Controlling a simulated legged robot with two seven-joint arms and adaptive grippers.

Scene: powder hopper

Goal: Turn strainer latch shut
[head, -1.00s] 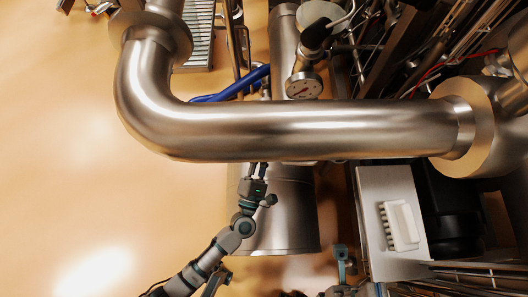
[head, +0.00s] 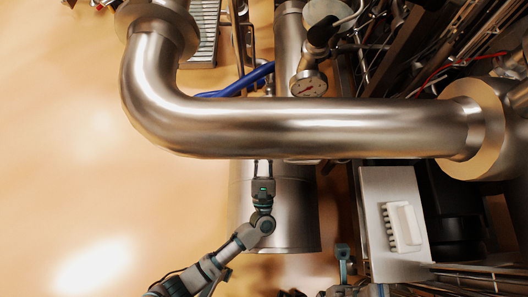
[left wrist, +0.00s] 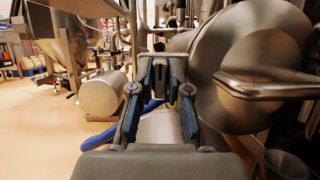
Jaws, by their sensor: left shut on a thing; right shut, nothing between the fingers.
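My left gripper (head: 262,164) reaches up from the lower left in the head view, and its fingertips pass out of sight behind the thick steel pipe. In the left wrist view its two dark fingers (left wrist: 161,75) point ahead, shut on a small grey piece, which seems to be the strainer latch (left wrist: 160,72); its shape and angle are largely hidden by the fingers. My right gripper (head: 343,262) shows small at the bottom of the head view, right of the steel cylinder, shut and empty.
The thick steel pipe (head: 300,130) crosses above the left gripper. A steel cylinder (head: 290,215) stands below it. A blue hose (head: 245,80) and gauge (head: 308,84) lie beyond. A metal box (head: 385,190) stands right. A large round steel vessel (left wrist: 260,65) is close right in the left wrist view. Left floor is clear.

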